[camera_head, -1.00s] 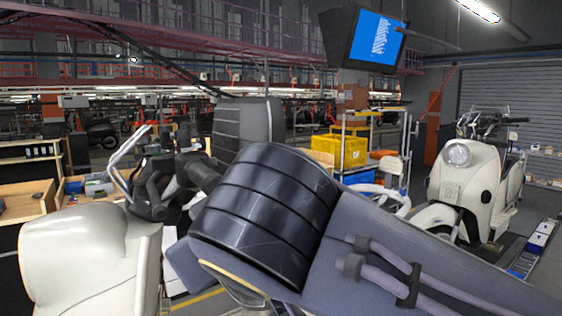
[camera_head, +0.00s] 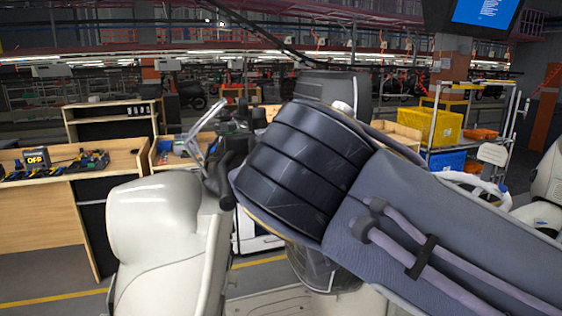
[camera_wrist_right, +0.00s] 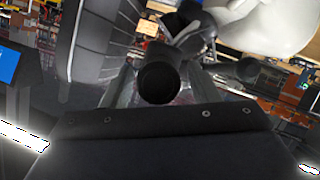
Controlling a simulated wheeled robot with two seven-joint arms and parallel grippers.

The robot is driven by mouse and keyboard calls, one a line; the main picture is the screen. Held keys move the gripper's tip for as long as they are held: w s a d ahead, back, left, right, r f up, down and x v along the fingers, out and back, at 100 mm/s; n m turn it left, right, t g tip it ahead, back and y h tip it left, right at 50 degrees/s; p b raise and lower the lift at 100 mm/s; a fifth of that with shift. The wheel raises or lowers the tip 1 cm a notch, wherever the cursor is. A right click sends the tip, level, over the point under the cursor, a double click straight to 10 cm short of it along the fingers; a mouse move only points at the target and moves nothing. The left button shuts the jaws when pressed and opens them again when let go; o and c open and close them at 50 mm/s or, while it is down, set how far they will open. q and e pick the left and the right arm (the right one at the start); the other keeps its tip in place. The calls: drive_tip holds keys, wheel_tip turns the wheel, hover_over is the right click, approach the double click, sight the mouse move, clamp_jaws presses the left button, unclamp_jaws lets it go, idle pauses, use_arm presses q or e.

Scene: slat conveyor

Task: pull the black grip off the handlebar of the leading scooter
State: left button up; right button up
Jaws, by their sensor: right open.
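The leading scooter (camera_head: 155,235) is cream and stands at the left in the head view. Its chrome handlebar bar (camera_head: 205,138) rises beside dark controls, partly hidden by my right arm. In the right wrist view the black grip (camera_wrist_right: 160,82) shows its round end toward the camera. My right gripper (camera_wrist_right: 161,88) is open, with one finger on each side of the grip; I cannot tell whether they touch it. In the head view my right forearm hides most of this gripper. My left gripper is not in view.
A wooden workbench (camera_head: 60,210) with tools stands at the left. Yellow bins (camera_head: 432,126) and a blue bin (camera_head: 447,161) sit on a rack at the right. Another cream scooter (camera_head: 548,190) is cut off at the right edge.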

drive_tip(key=shift+w+f, duration=0.1)
drive_tip(key=shift+w, duration=0.1)
drive_tip(key=shift+c, duration=0.2)
drive_tip(key=c, duration=1)
drive_tip(key=shift+o, duration=0.2)
drive_tip(key=shift+s, duration=0.1)
drive_tip(key=shift+s+d, duration=0.1)
drive_tip(key=shift+s, duration=0.3)
